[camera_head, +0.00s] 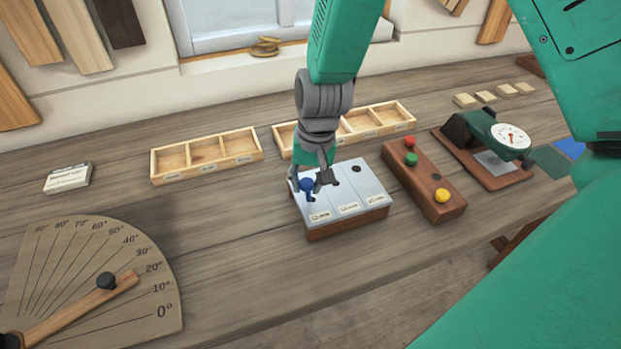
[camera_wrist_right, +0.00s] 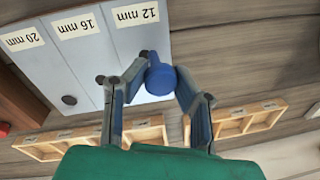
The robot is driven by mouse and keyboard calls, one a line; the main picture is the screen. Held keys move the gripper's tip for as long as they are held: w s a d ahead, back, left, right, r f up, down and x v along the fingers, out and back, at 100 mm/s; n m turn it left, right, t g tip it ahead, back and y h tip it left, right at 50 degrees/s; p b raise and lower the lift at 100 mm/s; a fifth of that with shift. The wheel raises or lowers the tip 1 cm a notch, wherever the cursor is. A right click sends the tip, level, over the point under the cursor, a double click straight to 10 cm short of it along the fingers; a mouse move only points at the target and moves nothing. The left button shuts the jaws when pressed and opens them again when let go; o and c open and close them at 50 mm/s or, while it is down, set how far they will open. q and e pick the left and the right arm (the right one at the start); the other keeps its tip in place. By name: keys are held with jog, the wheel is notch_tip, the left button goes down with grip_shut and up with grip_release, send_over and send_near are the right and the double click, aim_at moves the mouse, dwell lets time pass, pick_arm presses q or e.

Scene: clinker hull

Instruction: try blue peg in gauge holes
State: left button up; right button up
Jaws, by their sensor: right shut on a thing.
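The blue peg (camera_head: 307,185) is between the fingers of my right gripper (camera_head: 316,183), over the left, 12 mm strip of the gauge block (camera_head: 345,203). In the right wrist view the peg's round blue head (camera_wrist_right: 160,76) sits between the two fingertips (camera_wrist_right: 155,92). A dark spot shows beside the peg on the 12 mm strip; the peg's lower end is hidden, so I cannot tell whether it is in a hole. The 20 mm hole (camera_wrist_right: 69,100) is empty. My left gripper is out of view.
A brown peg rack (camera_head: 425,185) right of the gauge holds red (camera_head: 410,141), green (camera_head: 411,159) and yellow (camera_head: 442,195) pegs. A dial gauge (camera_head: 505,140) stands farther right. Wooden trays (camera_head: 207,157) lie behind. A protractor board (camera_head: 95,280) lies front left. Bench between is clear.

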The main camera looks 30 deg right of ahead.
jog(key=shift+a, duration=0.3)
jog(key=shift+d+f, duration=0.1)
jog(key=shift+d, duration=0.6)
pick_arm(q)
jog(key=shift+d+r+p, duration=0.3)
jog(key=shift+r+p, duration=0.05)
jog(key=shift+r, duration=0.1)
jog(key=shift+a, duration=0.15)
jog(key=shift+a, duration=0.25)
pick_arm(e)
jog(key=shift+a, duration=0.2)
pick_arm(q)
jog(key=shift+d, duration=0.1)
pick_arm(e)
jog(key=shift+d, duration=0.1)
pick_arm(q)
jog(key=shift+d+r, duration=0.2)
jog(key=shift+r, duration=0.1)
pick_arm(e)
jog(key=shift+d, duration=0.5)
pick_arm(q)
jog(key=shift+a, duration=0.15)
pick_arm(e)
jog(key=shift+a, duration=0.2)
